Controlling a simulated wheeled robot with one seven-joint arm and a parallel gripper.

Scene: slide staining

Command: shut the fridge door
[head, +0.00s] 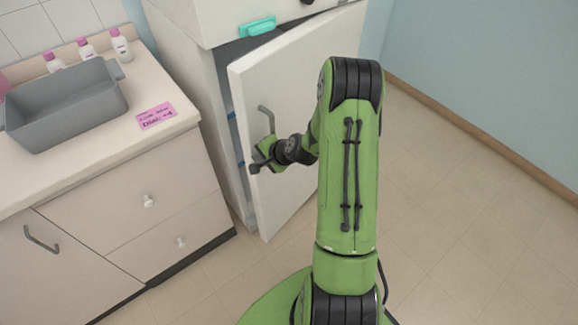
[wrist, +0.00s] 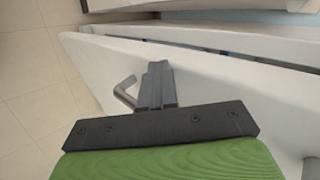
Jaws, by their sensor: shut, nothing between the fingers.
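The white fridge door (head: 285,85) stands partly open, with a gap between its free left edge and the fridge body (head: 185,65). Bluish shelf edges show in the gap. In the wrist view the door (wrist: 225,80) fills much of the picture, with the gap behind it. A grey bar handle (head: 267,118) is on the door's outer face. My gripper (head: 257,167) is at the door's free edge, by the lower end of the handle. In the wrist view its fingers (wrist: 157,85) are together and empty, right of the handle (wrist: 125,93). I cannot tell whether they touch the door.
A counter (head: 95,165) on the left holds a grey basin (head: 65,110), a pink label (head: 157,116) and several pink-capped bottles (head: 121,45). Floor (head: 460,215) on the right is clear.

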